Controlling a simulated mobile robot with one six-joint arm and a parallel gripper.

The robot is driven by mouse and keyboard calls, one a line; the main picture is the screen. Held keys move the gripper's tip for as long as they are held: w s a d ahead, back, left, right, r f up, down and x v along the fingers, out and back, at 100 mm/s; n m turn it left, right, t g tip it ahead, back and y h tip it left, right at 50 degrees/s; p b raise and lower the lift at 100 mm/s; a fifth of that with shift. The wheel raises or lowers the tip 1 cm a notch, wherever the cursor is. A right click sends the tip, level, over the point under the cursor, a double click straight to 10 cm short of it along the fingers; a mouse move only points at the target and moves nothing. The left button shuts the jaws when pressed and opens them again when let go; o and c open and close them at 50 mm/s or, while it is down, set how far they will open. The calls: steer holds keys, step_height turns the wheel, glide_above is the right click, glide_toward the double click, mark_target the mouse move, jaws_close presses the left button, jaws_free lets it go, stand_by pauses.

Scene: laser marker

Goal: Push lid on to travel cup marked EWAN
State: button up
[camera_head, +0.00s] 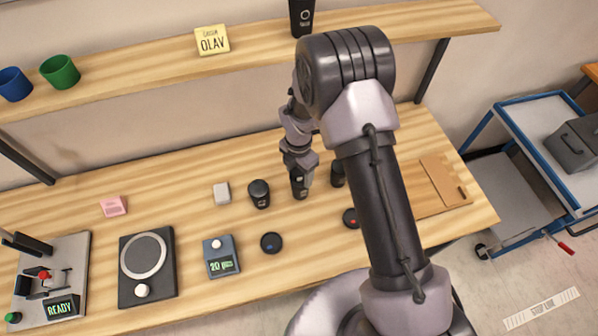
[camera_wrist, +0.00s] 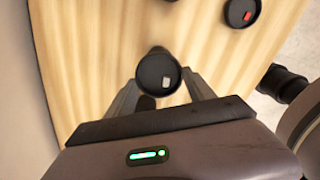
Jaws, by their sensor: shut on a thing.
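My gripper (camera_wrist: 160,92) is shut on a round black lid with a pale grey tab (camera_wrist: 157,72), one finger on each side of it. A dark travel cup (camera_head: 299,189) stands on the bench directly beneath my gripper in the head view; part of it shows behind the lid in the wrist view. I cannot tell whether the lid is seated on it or just above it. Another black cup (camera_head: 259,195) stands to the left, and a third cup (camera_head: 338,176) to the right, partly behind my arm. No name on the cups is readable.
A lid with a blue tab (camera_head: 271,242) and a lid with a red tab (camera_head: 350,218) lie on the bench, the latter beside my arm. A shelf (camera_head: 150,70) runs above.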

steer(key=o, duration=1.4)
steer(key=shift+o, duration=1.4)
